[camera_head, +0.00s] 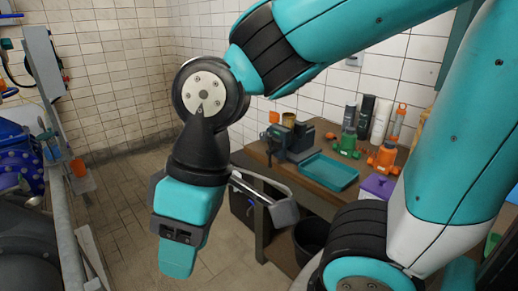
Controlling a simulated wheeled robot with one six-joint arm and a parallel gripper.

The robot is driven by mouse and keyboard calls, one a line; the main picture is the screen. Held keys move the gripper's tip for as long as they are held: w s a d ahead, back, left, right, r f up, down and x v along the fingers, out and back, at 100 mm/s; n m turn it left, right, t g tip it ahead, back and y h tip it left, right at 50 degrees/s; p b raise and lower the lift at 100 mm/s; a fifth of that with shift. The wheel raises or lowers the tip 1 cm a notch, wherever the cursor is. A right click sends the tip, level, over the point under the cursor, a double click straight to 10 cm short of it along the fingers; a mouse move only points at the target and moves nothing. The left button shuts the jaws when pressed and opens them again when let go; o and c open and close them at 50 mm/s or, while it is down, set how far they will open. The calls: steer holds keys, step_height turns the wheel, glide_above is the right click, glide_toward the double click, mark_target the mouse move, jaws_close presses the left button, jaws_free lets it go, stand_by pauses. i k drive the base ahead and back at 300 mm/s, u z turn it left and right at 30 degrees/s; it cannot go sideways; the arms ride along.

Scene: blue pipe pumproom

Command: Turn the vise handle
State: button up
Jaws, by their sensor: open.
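The vise (293,142) is a dark grey block-like tool on the left end of the wooden workbench (262,160), in the head view. Its handle is too small to make out clearly at its near left side. My gripper (222,207) hangs from the teal wrist, in front of the bench and to the lower left of the vise. It is open and empty, apart from the vise. A grey jaw on rails reaches out to its right.
A teal tray (328,172) lies right of the vise. Green (347,143) and orange (383,158) tools, dark bottles (365,118) and a purple box (377,186) stand farther right. A black bin (311,240) is below. Blue drums and a rail are at left; tiled floor (130,200) is clear between.

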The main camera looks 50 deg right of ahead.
mark_target(270, 152)
steer(key=z, duration=0.6)
steer(key=i, duration=0.9)
steer(key=z, duration=0.8)
